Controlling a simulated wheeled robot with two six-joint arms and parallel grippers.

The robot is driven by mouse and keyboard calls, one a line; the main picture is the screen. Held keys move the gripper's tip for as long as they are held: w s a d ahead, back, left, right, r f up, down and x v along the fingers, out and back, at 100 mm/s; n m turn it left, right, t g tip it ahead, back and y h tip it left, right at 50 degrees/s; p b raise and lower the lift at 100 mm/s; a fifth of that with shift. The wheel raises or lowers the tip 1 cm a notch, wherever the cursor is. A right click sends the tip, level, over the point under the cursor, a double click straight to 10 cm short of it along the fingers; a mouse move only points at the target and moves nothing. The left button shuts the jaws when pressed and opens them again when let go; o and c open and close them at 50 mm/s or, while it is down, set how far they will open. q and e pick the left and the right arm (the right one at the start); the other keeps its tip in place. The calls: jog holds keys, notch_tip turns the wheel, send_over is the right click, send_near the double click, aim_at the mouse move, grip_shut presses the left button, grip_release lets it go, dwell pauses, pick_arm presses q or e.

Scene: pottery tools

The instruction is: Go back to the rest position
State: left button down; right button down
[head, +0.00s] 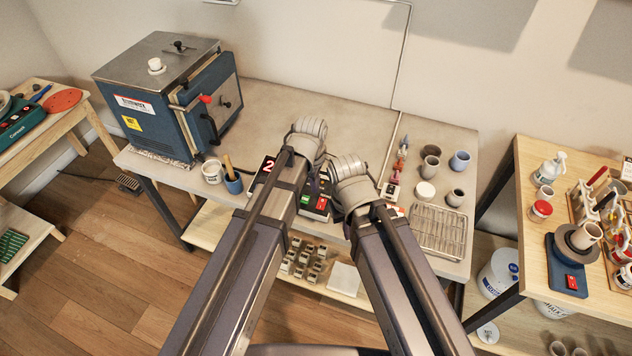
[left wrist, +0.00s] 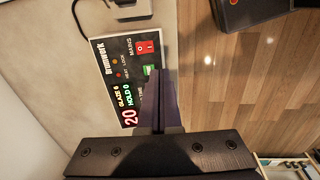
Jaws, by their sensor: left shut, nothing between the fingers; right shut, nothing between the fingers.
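My left gripper (head: 311,150) is in the middle of the head view, above the workbench, mostly hidden by its own wrist. The left wrist view shows its dark fingers (left wrist: 160,85) shut together and empty. Their tips appear over the edge of a kiln controller (left wrist: 118,85), close beside its green button (left wrist: 150,70); I cannot tell whether they touch it. The controller has a red mains switch (left wrist: 146,47) and a lit display. In the head view my arms partly cover the controller (head: 320,204). My right gripper (head: 350,178) is just right of and lower than the left, shut and empty.
A blue kiln (head: 170,95) stands at the bench's left, with a white jar (head: 212,172) and a blue cup (head: 233,183) before it. Several cups and a wire rack (head: 438,232) are at the right. The bench behind my grippers (head: 290,97) is bare.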

dwell(0.4)
pick_arm(q)
jog(key=s+a+m, duration=0.8)
jog(key=a+m, duration=0.6)
jog(key=s+d+f+m+b, duration=0.2)
jog(key=s+d+f+b, duration=0.1)
jog(key=d, duration=0.2)
jog(key=s+d+f+m+g+y+b, duration=0.1)
jog(key=s+d+f+m+b, duration=0.1)
jog(key=d, duration=0.4)
notch_tip(320, 180, down, 2)
jog(key=shift+s+f+g+y+b, duration=0.3)
jog(key=shift+s+b, duration=0.4)
jog(key=shift+b, duration=0.5)
